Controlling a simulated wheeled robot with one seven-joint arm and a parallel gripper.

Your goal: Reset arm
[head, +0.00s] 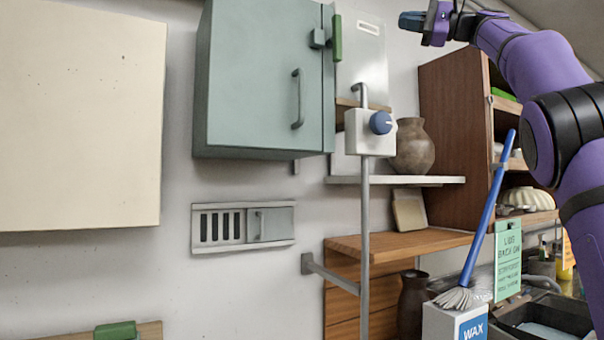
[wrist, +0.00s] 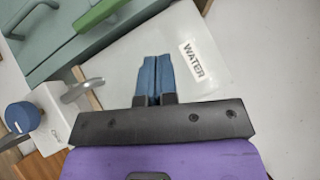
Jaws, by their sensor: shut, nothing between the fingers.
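My arm is purple with black bands and reaches in from the right of the head view. My gripper (head: 411,21) is raised high at the top of the head view, to the right of the green cabinet. In the wrist view my gripper (wrist: 157,58) shows its two blue fingers pressed together with nothing between them. Behind the fingers is a grey panel (wrist: 215,70) with a label reading WATER. The fingers appear apart from it, though the exact gap cannot be told.
A green wall cabinet (head: 255,80) with a handle hangs left of my gripper. A white box with a blue knob (head: 380,123) sits on a pipe below. A clay jar (head: 412,147) stands on a shelf.

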